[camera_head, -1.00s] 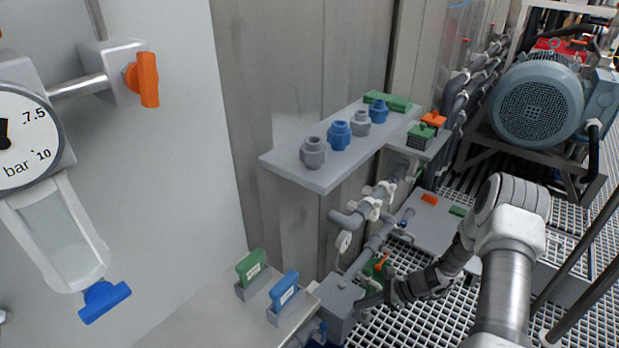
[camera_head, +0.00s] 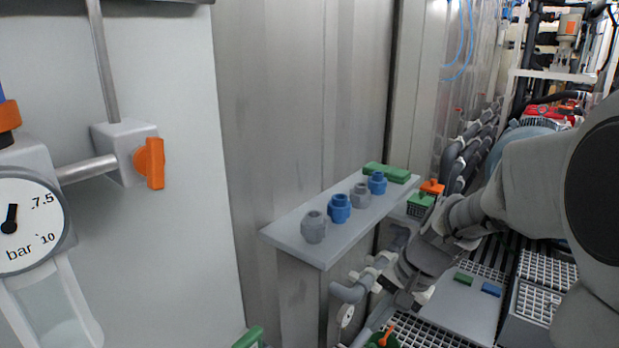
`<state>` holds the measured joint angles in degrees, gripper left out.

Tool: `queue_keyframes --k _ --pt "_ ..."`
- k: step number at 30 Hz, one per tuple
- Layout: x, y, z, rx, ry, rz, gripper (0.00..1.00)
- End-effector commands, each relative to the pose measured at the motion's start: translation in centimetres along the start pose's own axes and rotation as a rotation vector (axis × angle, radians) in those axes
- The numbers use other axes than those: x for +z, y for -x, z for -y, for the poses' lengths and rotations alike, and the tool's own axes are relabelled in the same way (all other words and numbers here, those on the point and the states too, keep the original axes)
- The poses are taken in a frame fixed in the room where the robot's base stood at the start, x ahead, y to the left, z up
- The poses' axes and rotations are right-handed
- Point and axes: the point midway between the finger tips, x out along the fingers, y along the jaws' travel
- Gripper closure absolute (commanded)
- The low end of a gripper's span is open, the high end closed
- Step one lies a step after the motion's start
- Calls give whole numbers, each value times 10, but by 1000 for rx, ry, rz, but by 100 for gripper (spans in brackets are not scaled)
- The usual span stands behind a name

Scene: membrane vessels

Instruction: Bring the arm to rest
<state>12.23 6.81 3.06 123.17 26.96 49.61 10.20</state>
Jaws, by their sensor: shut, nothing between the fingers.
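My arm comes in from the right edge and bends down and left across the pipework. My gripper (camera_head: 405,298) is at its lower end, pointing down, right of the grey shelf and above the floor grating. Its fingers are small and partly lost among the grey parts around them. They look closed, and I see nothing held between them.
The grey shelf (camera_head: 284,237) carries grey and blue unions and a green block (camera_head: 386,172). Grey pipes with a valve (camera_head: 349,292) run close beside my gripper. A low plate (camera_head: 462,308) with green and blue pieces lies to the right. A pressure gauge (camera_head: 30,222) hangs at left.

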Motion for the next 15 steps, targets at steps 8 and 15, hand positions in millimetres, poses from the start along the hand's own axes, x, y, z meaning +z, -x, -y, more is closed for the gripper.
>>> queue_keyframes --k 8,15 --pt "51 61 -11 66 280 -160 100" --pt "91 98 -32 128 494 -299 100"
